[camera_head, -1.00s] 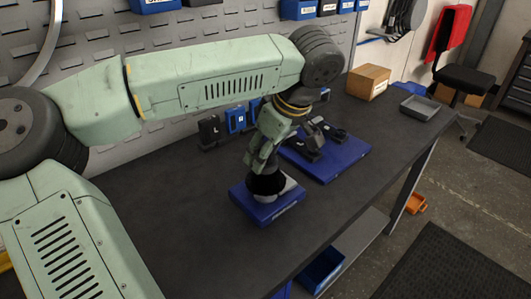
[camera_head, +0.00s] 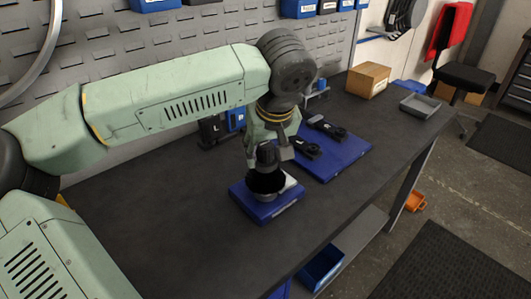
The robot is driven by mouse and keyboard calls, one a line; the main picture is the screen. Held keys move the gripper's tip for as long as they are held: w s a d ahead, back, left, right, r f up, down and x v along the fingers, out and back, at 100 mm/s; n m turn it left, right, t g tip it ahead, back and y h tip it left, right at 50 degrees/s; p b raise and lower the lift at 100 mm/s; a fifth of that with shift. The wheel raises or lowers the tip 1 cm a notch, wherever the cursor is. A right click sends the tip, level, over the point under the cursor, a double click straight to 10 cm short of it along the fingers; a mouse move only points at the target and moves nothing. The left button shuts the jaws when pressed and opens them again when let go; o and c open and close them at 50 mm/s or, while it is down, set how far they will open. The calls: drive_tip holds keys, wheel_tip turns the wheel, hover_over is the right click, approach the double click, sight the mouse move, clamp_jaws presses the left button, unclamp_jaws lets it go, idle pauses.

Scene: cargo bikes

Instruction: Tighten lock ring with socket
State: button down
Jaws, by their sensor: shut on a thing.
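My gripper (camera_head: 268,147) points down and is shut on a dark socket tool (camera_head: 267,172). The wide black lower end of the tool is over a blue block (camera_head: 265,212) on the bench. A grey round part (camera_head: 268,196) shows just under the tool, on the block. I cannot make out the lock ring itself; the tool hides it. Whether the socket is fully seated cannot be told from here.
A blue mat (camera_head: 342,154) with dark tools (camera_head: 326,127) lies behind and right of the block. A cardboard box (camera_head: 369,80) and a grey tray (camera_head: 420,106) stand farther right. The dark bench (camera_head: 160,225) is clear at left and front.

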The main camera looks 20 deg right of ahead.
drive_tip(key=m+h, duration=0.1)
drive_tip(key=m, duration=0.4)
drive_tip(key=shift+s+f+g+h, duration=0.1)
drive_tip(key=shift+f+g+h, duration=0.1)
drive_tip(key=shift+g+h, duration=0.2)
drive_tip(key=shift+m, duration=0.6)
drive_tip(key=m+g+h, duration=0.1)
drive_tip(key=m, duration=0.1)
drive_tip(key=shift+m, duration=0.3)
drive_tip(key=shift+r, duration=0.15)
drive_tip(key=shift+r, duration=1.1)
